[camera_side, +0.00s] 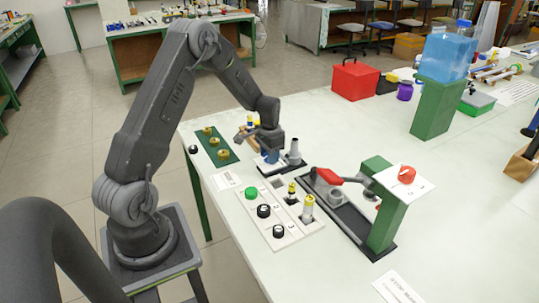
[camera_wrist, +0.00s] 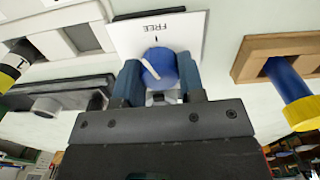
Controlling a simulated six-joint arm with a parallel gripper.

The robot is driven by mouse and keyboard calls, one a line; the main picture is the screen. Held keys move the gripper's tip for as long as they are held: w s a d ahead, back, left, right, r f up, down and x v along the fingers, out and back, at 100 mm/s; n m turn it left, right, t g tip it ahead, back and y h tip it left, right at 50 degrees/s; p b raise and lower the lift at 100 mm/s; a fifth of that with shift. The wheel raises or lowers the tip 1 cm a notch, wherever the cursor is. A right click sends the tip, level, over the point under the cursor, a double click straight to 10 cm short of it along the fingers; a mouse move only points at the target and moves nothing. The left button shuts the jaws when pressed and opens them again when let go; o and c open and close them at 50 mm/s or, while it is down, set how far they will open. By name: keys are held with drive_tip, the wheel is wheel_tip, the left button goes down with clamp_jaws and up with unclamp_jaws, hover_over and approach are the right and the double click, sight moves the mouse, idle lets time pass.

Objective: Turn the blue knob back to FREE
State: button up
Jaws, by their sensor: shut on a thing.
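The blue knob (camera_wrist: 163,64) is in the upper middle of the wrist view, with a white pointer line across its top. It sits before a white card (camera_wrist: 125,42) that reads FREE, upside down in this view, with a short black tick mark by the word. The white line slants to the upper left, off the tick. My gripper (camera_wrist: 160,80) is shut on the knob, one finger at each side. In the side view, my gripper (camera_side: 268,152) points down at the white plate by the table's near side; the knob is mostly hidden there.
Right of my gripper stands a grey post (camera_side: 295,150) on a dark base. A white panel (camera_side: 283,229) with green and black knobs lies in front. A green stand (camera_side: 388,218) with a red knob (camera_side: 407,173) rises at the right. A green plate (camera_side: 223,153) with brass parts lies left.

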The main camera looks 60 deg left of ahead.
drive_tip(key=shift+m, duration=2)
drive_tip(key=o, duration=0.9)
wheel_tip(320, 180, up, 14)
drive_tip(key=shift+f, duration=0.1)
